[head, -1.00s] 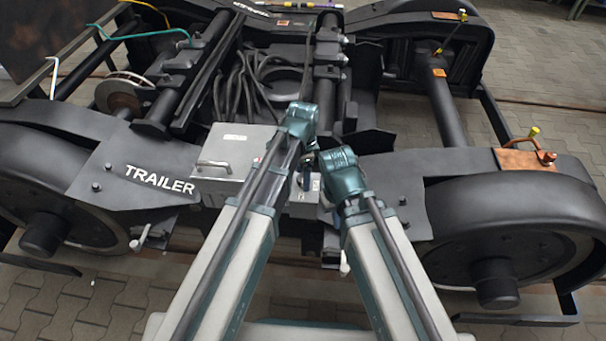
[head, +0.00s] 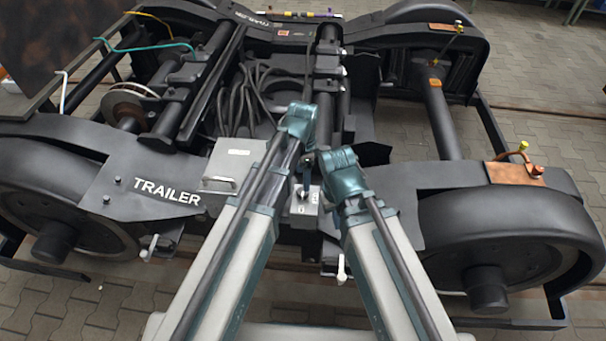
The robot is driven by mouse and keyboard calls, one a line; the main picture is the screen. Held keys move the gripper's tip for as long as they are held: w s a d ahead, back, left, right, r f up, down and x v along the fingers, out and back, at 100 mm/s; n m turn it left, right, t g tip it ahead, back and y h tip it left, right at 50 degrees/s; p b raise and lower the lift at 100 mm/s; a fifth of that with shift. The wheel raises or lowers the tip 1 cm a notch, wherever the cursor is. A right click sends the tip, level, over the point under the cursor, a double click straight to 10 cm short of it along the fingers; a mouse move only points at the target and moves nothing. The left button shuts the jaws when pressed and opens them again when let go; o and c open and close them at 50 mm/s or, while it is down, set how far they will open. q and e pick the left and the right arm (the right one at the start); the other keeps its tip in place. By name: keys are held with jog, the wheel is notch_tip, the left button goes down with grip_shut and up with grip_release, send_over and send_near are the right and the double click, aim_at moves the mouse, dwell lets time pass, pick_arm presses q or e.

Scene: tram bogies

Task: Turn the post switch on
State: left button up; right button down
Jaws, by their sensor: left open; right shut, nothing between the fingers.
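The post switch is a small grey box (head: 305,205) in the middle of the head view, in front of the bogie frame. Its face carries small dark marks, too small to read surely. A dark blue knob or lever (head: 304,189) shows at its upper part; its exact setting cannot be told. My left gripper (head: 308,158) is above the box in the picture, open, its fingers small and mostly hidden by the wrist. My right gripper (head: 338,166) is just right of and above the box, shut and empty, its fingertips largely hidden by its own wrist. No contact with the switch is visible.
A grey metal case with a handle (head: 230,166) is left of the switch. The black bogie frame marked TRAILER (head: 150,175) spans the view, with a wheel (head: 490,235) at right. Dark cables (head: 245,100) lie behind. White-ended levers (head: 341,268) hang below the frame.

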pick_arm(q)
notch_tip(320, 180, up, 7)
jog(key=p, duration=0.5)
jog(key=shift+p, duration=0.4)
jog(key=s+a+r+n+p, duration=0.1)
jog(key=s+r+n+p, duration=0.3)
jog(key=s, duration=0.3)
jog(key=s+r+n+y+p, duration=0.1)
jog(key=s+r+n+p, duration=0.4)
jog(key=s+n, duration=0.1)
jog(key=shift+s+a+r, duration=0.25)
jog(key=shift+s+a, duration=0.1)
jog(key=shift+s, duration=0.5)
dwell(2.0)
